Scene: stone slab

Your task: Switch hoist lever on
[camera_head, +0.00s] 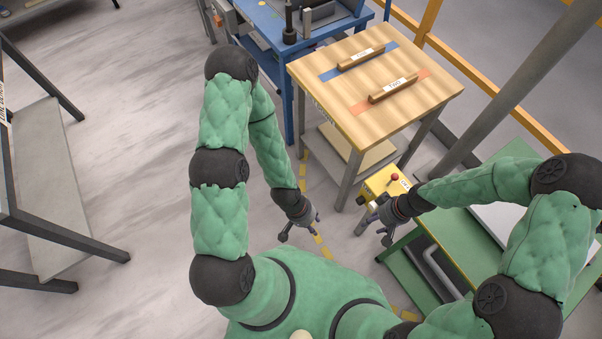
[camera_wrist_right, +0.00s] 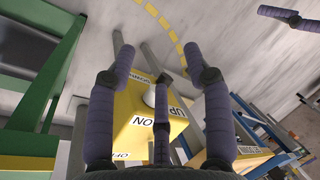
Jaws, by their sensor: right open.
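A yellow control box (camera_head: 381,183) stands beside the wooden-topped table in the head view. The right wrist view shows the yellow box (camera_wrist_right: 133,128) close up, with labels reading ON, OFF and UP. A pale rounded knob (camera_wrist_right: 149,97) shows between my fingers there; I cannot tell whether it is the hoist lever's end. My right gripper (camera_head: 384,231) is open beside the box; its spread fingers also show in the wrist view (camera_wrist_right: 160,92). My left gripper (camera_head: 298,229) hangs apart to the left; its finger opening is unclear.
The wooden table (camera_head: 440,90) carries two labelled bars behind the box. A green bench (camera_head: 458,226) with a grey pipe lies under and beside my right arm. A dark-framed shelf (camera_head: 45,180) stands far left. Open floor (camera_head: 130,150) lies left of my left arm.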

